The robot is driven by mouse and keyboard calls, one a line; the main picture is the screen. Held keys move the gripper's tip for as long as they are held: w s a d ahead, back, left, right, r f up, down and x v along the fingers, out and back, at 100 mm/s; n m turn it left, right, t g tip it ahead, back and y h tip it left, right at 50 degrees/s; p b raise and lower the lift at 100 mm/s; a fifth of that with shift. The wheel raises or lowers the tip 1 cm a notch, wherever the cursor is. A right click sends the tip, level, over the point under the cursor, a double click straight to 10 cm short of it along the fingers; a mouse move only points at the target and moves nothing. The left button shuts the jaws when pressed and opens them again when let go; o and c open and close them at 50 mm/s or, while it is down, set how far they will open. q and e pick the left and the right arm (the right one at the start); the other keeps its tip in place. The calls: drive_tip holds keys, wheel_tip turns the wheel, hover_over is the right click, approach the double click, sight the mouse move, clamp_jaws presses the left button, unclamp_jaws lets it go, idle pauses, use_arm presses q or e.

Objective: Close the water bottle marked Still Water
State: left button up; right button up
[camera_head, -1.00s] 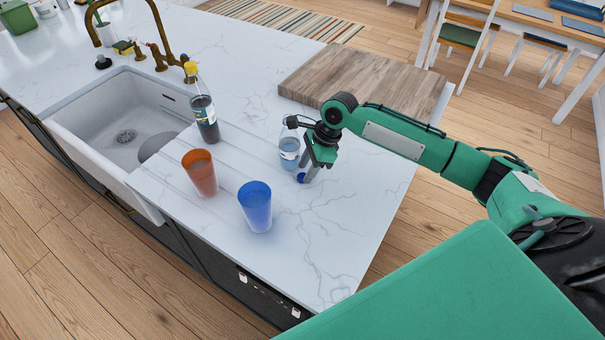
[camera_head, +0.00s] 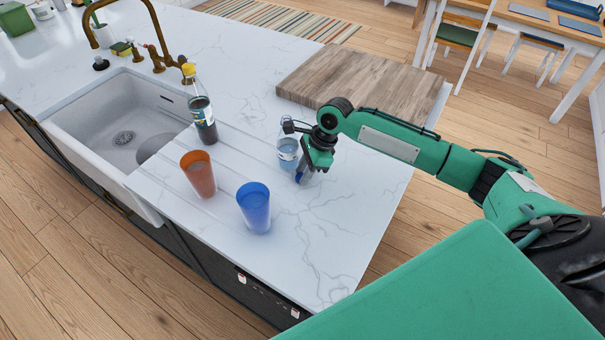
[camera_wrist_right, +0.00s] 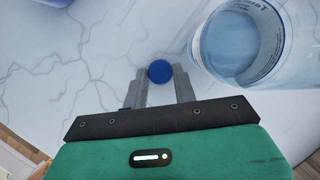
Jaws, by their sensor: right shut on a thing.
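The clear water bottle (camera_head: 288,153) with a pale label stands upright on the white counter; it also shows in the right wrist view (camera_wrist_right: 240,42), just right of the fingers, its label only partly readable. My right gripper (camera_head: 302,176) is low over the counter beside the bottle. Its fingers are shut on a round blue cap (camera_wrist_right: 159,71), which sits between the fingertips, apart from the bottle. The bottle's mouth is hard to make out in the head view. My left gripper is not in view.
A dark bottle with a yellow cap (camera_head: 203,110), an orange cup (camera_head: 199,174) and a blue cup (camera_head: 254,207) stand left of the gripper. A wooden board (camera_head: 350,78) lies behind. The sink (camera_head: 75,115) is at left. The front right counter is clear.

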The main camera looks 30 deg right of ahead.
wheel_tip(320, 180, up, 20)
drive_tip(key=b, duration=0.2)
idle(0.4)
drive_tip(key=s+a+f+n+g+h, duration=0.1)
drive_tip(key=s+a+f+n+g, duration=0.1)
drive_tip(key=n, duration=0.4)
drive_tip(key=s+a+f+n+g+h, duration=0.1)
drive_tip(key=s+a+f+n, duration=0.1)
drive_tip(key=s+f+n, duration=0.3)
drive_tip(key=s+a+f+n+g+h, duration=0.1)
drive_tip(key=s+a+f+n+g, duration=0.1)
drive_tip(key=f+n, duration=0.4)
drive_tip(key=shift+s+a+f+n+g+h, duration=0.2)
drive_tip(key=shift+s+n, duration=0.25)
drive_tip(key=shift+n, duration=0.25)
drive_tip(key=shift+s+a+f+n+g+h, duration=0.1)
drive_tip(key=shift+s+n+h, duration=0.1)
drive_tip(key=shift+s+n, duration=0.35)
drive_tip(key=shift+s+f+n, duration=0.2)
drive_tip(key=shift+f+n, duration=0.1)
drive_tip(key=shift+n, duration=0.35)
